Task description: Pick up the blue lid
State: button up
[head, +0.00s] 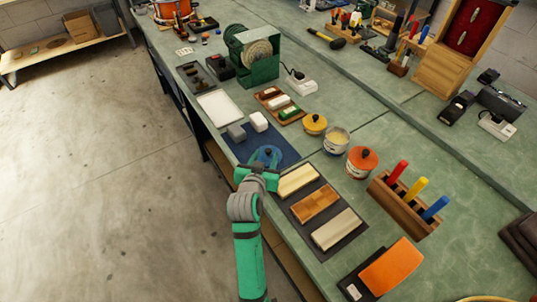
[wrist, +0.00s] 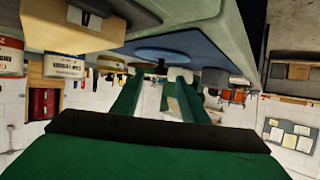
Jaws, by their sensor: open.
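The blue lid (head: 260,152), a flat disc with a dark knob, lies on the blue mat (head: 235,146) near the bench's front edge. My gripper (head: 266,162) is low beside it on the near side and partly covers it. In the wrist view, which is upside down, the lid (wrist: 165,53) is ahead of the open fingers (wrist: 159,78). Its dark knob (wrist: 161,66) lines up with the gap between the fingertips. I cannot tell whether the knob is between them. Nothing is held.
A yellow lid (head: 315,123), an open jar (head: 336,141) and an orange-lidded jar (head: 361,163) stand to the right. A dark tray (head: 295,198) with wooden blocks is close to my gripper's right.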

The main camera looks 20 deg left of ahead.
aim_at(268, 150)
jog(key=shift+x, duration=2.6)
grip_shut()
jog(key=shift+s+r, duration=0.1)
